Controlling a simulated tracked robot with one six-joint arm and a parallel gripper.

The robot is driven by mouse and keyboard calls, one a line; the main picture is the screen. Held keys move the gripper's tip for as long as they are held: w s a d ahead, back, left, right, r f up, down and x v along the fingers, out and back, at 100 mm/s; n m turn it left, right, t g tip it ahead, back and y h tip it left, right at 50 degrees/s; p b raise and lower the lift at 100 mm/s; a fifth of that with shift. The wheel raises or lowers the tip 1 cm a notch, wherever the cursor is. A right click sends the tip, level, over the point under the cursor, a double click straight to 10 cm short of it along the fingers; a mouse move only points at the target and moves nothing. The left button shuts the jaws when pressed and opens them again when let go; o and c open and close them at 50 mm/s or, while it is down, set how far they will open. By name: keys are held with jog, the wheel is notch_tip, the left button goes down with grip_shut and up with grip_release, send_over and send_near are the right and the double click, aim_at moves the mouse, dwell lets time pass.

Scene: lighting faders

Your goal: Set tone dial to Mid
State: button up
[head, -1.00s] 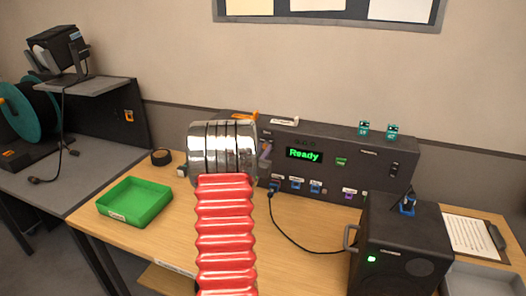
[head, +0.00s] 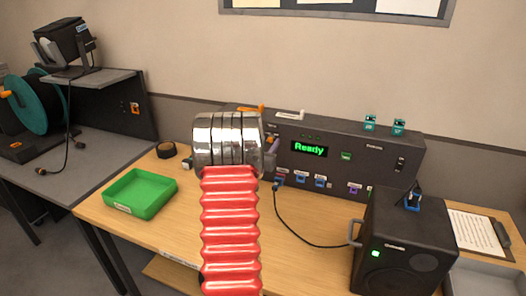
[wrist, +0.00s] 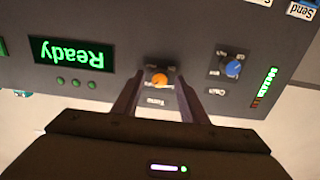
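The tone dial is a small orange knob (wrist: 159,80) on the dark console (head: 340,150). The wrist view is upside down, and the printing under the knob appears to read Tone. My gripper (wrist: 160,86) is open, with one finger on each side of the knob. A narrow gap seems to show beside the knob, and I cannot tell whether either finger touches it. The knob's pointer and the scale marks are too small to read. In the head view my arm hides most of the knob's area.
A blue knob (wrist: 232,68) and a green-red level meter (wrist: 264,88) sit beside the tone dial. The green display (head: 309,149) reads Ready. A black speaker (head: 403,245), a cable and a green tray (head: 140,193) are on the table.

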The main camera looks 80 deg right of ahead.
jog(key=w+a, duration=0.1)
jog(key=a, duration=1.2)
jog(key=shift+w+a, duration=0.15)
jog(key=shift+a, duration=0.1)
jog(key=shift+f, duration=0.1)
